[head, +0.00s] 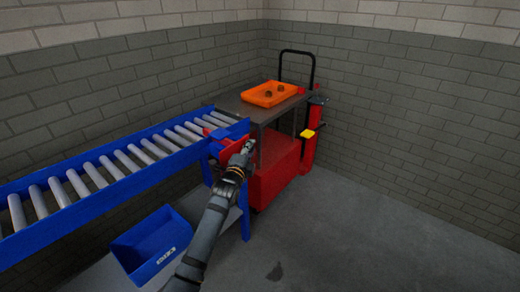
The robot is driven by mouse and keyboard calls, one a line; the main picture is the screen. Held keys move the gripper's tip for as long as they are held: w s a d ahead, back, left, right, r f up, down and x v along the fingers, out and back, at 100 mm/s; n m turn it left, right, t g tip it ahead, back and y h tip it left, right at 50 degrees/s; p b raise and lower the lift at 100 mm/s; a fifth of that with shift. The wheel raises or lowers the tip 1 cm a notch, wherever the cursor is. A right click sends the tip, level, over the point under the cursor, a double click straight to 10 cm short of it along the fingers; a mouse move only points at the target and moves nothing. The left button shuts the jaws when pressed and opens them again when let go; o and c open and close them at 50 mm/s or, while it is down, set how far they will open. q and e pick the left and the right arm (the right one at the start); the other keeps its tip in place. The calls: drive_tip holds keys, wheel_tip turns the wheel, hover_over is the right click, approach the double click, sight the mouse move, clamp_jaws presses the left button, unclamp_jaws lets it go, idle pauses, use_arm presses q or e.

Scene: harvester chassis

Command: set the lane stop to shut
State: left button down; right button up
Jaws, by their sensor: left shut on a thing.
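The lane stop (229,145) is a red part at the right end of the blue roller lane (95,203). My left gripper (247,147) is at the right side of the red part and is shut on it. The fingertips are small here, and the gripper hides some of the stop. I cannot tell the stop's exact setting from this view. My right gripper is not in view.
A cart (240,104) stands behind the lane end, with an orange tray (268,94) holding small brown items. A blue bin (150,245) sits below the lane. Floor at right is clear.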

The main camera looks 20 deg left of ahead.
sight(226, 164)
use_arm(q)
drive_tip(key=a, duration=0.1)
drive_tip(key=w+a, duration=0.1)
drive_tip(key=a, duration=0.3)
drive_tip(key=shift+w+p, duration=0.35)
drive_tip(key=shift+w, duration=0.05)
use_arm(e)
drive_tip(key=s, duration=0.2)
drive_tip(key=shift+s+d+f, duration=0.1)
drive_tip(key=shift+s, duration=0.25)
use_arm(q)
drive_tip(key=c, duration=1.2)
unclamp_jaws()
drive_tip(key=shift+o, duration=0.2)
drive_tip(key=shift+s, duration=0.1)
drive_tip(key=s, duration=1.1)
drive_tip(key=shift+s+d, duration=0.3)
drive_tip(key=shift+s, duration=0.1)
